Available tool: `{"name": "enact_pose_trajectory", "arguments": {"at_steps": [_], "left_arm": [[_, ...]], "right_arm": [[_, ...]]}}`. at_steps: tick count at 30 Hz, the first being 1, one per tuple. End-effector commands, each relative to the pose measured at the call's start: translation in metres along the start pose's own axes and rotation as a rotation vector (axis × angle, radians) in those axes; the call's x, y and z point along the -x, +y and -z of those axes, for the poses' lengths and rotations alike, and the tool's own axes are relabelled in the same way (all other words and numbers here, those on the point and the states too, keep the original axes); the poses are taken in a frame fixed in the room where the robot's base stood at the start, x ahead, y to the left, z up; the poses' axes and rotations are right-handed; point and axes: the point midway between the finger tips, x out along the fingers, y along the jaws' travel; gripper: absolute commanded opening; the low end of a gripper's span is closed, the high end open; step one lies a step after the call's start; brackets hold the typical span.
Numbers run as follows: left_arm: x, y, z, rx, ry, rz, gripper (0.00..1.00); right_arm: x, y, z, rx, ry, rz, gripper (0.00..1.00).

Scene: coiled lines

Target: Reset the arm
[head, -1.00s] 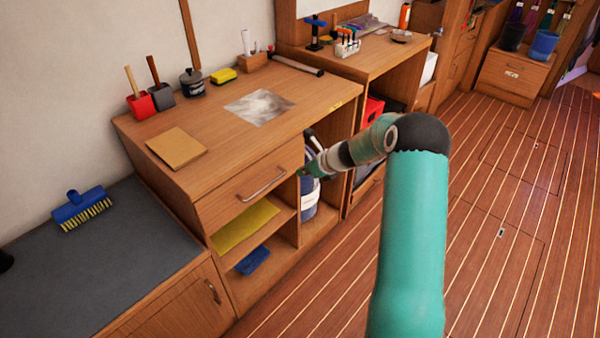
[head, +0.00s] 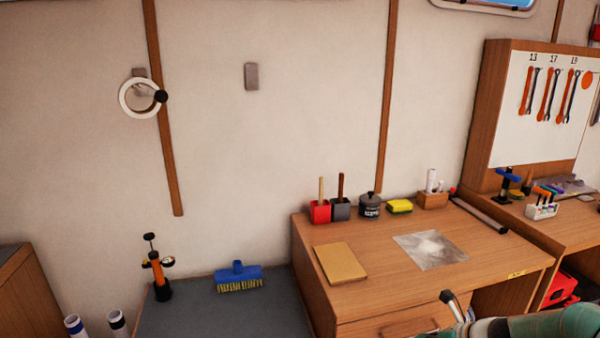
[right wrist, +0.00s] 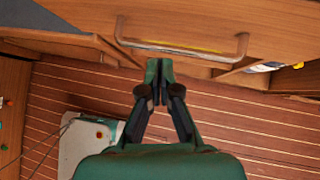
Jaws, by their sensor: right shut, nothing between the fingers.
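My right gripper (right wrist: 159,78) is shut and empty in the right wrist view. Its fingertips are just below the bar handle (right wrist: 185,48) of a wooden drawer front, in the picture; I cannot tell whether they touch it. My right arm (head: 545,325) shows only in part at the lower right edge of the head view, in front of the wooden workbench (head: 385,300). My left arm and gripper are in neither view.
On the workbench are a tan board (head: 340,263), a metal sheet (head: 430,248), a yellow sponge (head: 400,206) and a dark pot (head: 370,205). A blue brush (head: 238,278) lies on the lower grey counter (head: 190,312). Open plank floor (right wrist: 240,125) shows below the gripper.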

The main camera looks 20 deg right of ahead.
Motion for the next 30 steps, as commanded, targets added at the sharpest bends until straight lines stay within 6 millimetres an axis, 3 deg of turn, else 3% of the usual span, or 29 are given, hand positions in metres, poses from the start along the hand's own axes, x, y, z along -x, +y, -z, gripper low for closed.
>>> {"name": "enact_pose_trajectory", "arguments": {"at_steps": [1,3,8,12,14,16,19,22,25,30], "left_arm": [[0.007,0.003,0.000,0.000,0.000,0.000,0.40],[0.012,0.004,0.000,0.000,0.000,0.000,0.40],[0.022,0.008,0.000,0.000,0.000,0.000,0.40],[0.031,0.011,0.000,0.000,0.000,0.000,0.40],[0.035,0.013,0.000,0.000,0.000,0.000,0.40],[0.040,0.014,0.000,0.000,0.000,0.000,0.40],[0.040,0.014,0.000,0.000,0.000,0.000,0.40],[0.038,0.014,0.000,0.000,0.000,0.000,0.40],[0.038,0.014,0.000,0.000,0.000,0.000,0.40],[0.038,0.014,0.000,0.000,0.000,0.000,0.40]], "right_arm": [[-0.020,0.038,0.003,0.035,0.039,-0.082,0.00],[-0.043,0.086,0.018,0.104,0.105,-0.176,0.00],[-0.073,0.192,0.076,0.404,0.270,-0.379,0.00],[-0.071,0.275,0.145,0.846,0.377,-0.587,0.00],[-0.062,0.305,0.180,1.103,0.391,-0.698,0.00],[-0.045,0.336,0.220,1.469,0.351,-0.846,0.00],[-0.029,0.353,0.256,1.946,0.185,-0.986,0.00],[-0.027,0.355,0.257,2.272,0.007,-0.988,0.00],[-0.035,0.354,0.247,2.475,-0.104,-0.943,0.00],[-0.040,0.354,0.242,2.577,-0.148,-0.925,0.00]]}}
